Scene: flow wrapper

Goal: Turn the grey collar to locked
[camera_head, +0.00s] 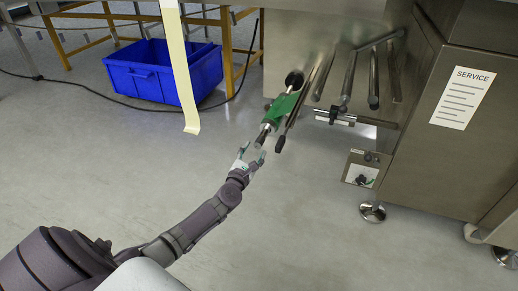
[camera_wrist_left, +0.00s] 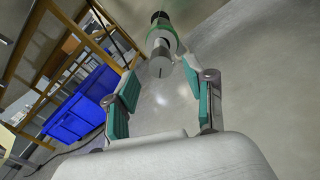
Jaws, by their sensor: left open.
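The grey collar (camera_wrist_left: 162,62) shows in the left wrist view as a short grey cylinder with a thin dark line on its end face. It is at the near end of a spindle carrying a green roll (camera_head: 283,107), and it also shows small in the head view (camera_head: 261,138). My left gripper (camera_head: 251,157) is open just short of the collar, on the near side. In the left wrist view its two green-padded fingers point toward the collar, with a gap between them. I cannot tell the collar's lock position. My right gripper is not in view.
A dark-knobbed lever (camera_head: 281,142) is close to the right of the spindle. Steel bars (camera_head: 349,80) and the machine cabinet (camera_head: 455,140) stand further right. A pale hanging strip (camera_head: 180,70) and a blue crate (camera_head: 150,75) are at the left. The floor around my gripper is clear.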

